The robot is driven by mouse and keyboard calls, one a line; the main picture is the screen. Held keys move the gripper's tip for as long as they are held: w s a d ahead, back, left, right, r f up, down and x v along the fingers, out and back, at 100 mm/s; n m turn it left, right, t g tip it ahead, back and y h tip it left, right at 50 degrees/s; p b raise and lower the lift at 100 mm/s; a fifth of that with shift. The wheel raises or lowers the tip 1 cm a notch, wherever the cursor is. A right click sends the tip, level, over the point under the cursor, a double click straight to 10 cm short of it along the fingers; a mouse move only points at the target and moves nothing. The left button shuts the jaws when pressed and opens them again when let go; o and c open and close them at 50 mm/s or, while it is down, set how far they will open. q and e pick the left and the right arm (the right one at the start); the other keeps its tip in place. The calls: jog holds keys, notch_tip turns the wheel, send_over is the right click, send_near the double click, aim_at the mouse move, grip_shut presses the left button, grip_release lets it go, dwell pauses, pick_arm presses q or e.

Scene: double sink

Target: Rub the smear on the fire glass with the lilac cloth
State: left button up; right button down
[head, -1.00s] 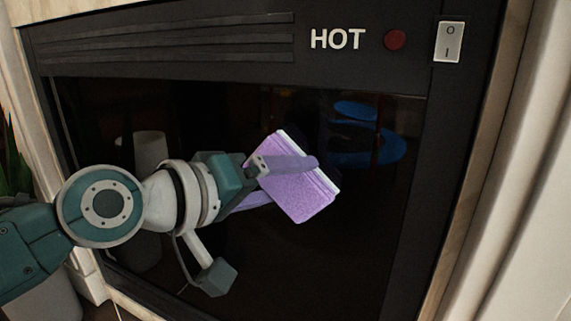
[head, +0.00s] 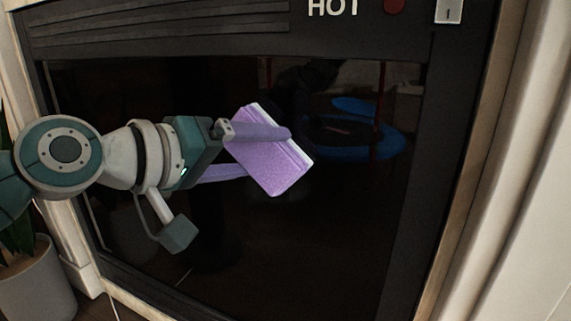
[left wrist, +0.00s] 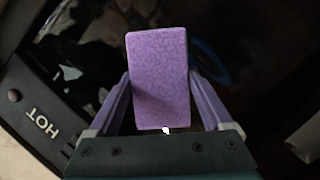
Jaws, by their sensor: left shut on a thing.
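My left gripper (head: 266,152) is shut on the lilac cloth (head: 272,172), a thick, flat pad with a pale edge. One lilac finger lies across its upper part and the other goes behind it. In the left wrist view the cloth (left wrist: 160,80) stands out between the two fingers. The dark fire glass (head: 300,240) is behind the cloth; I cannot tell whether they touch. Pale patches show on the glass in the left wrist view, but I cannot tell a smear from reflections. My right gripper is not in view.
A black frame with vents, the word HOT, a red button (head: 394,5) and a switch (head: 448,11) runs above the glass. Blue and red shapes in the glass look like reflections. A potted plant (head: 35,285) stands at lower left. A pale wall (head: 525,180) is at right.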

aim_at(226, 149)
pick_arm(q)
jog(key=a+b, duration=0.1)
jog(key=w+a+b, duration=0.1)
jog(key=shift+a+f, duration=0.15)
jog(key=shift+a, duration=0.25)
jog(key=shift+w+a+r+b, duration=0.2)
jog(key=shift+a+b, duration=0.15)
jog(key=shift+b, duration=0.05)
jog(key=shift+w+a+f+b, duration=0.15)
jog(key=shift+a+b, duration=0.15)
jog(key=shift+b, duration=0.15)
jog(key=a+b, duration=0.1)
jog(key=w+a+b, duration=0.1)
jog(key=a+b, duration=0.1)
jog(key=shift+r, duration=0.2)
jog(key=shift+s+a, duration=0.1)
